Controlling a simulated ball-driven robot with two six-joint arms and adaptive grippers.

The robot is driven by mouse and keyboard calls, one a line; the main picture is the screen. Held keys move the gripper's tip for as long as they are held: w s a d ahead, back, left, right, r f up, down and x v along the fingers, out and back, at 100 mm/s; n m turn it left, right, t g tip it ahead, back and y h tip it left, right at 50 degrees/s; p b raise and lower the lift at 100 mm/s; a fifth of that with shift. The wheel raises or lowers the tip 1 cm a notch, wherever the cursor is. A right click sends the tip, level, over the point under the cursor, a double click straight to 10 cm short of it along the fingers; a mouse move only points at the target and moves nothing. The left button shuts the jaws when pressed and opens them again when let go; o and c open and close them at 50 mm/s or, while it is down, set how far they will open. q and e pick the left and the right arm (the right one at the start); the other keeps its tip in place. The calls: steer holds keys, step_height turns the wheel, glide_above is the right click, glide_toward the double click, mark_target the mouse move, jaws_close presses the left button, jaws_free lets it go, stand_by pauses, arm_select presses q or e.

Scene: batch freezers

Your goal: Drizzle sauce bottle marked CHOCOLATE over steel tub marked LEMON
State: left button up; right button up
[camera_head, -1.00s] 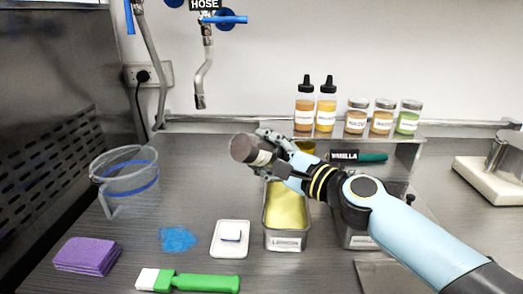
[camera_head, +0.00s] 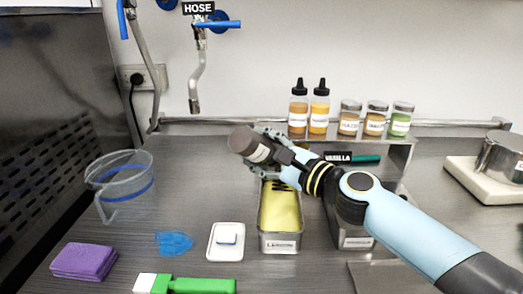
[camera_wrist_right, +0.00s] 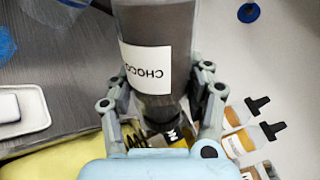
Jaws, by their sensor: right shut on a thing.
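The brown sauce bottle (camera_head: 250,144) is tilted in the head view, its base end up and to the left. In the right wrist view the bottle (camera_wrist_right: 155,70) shows a white label reading CHOCO, upside down. My right gripper (camera_head: 272,150) is shut on it, with a finger on each side. The nozzle is hidden. The steel tub marked LEMON (camera_head: 280,243), filled with yellow, stands below and in front of the gripper. Dark streaks (camera_head: 280,185) show over its far end; I cannot tell whether they are sauce. My left gripper is not in view.
Two squeeze bottles (camera_head: 309,110) and three jars (camera_head: 375,118) stand on a rear shelf. Another steel tub (camera_head: 355,240) sits to the right, partly under my arm. A clear jug (camera_head: 120,185), purple cloth (camera_head: 84,261), white tray (camera_head: 225,251) and green-handled tool (camera_head: 195,284) lie left.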

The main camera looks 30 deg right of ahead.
mark_target(257, 159)
steer(key=shift+s+a, duration=0.1)
steer(key=shift+s+a, duration=0.55)
steer(key=shift+s, duration=0.3)
steer(key=shift+s+a, duration=0.5)
steer(key=shift+s, duration=0.3)
steer(key=shift+s, duration=0.1)
steer(key=shift+s+a, duration=0.6)
steer(key=shift+s, duration=0.25)
steer(key=shift+s+a, duration=0.6)
steer(key=shift+s, duration=0.25)
steer(key=shift+s, duration=0.1)
steer(key=shift+s+a, duration=0.6)
steer(key=shift+s, duration=0.25)
steer(key=shift+s+a, duration=0.55)
steer(key=shift+s, duration=0.25)
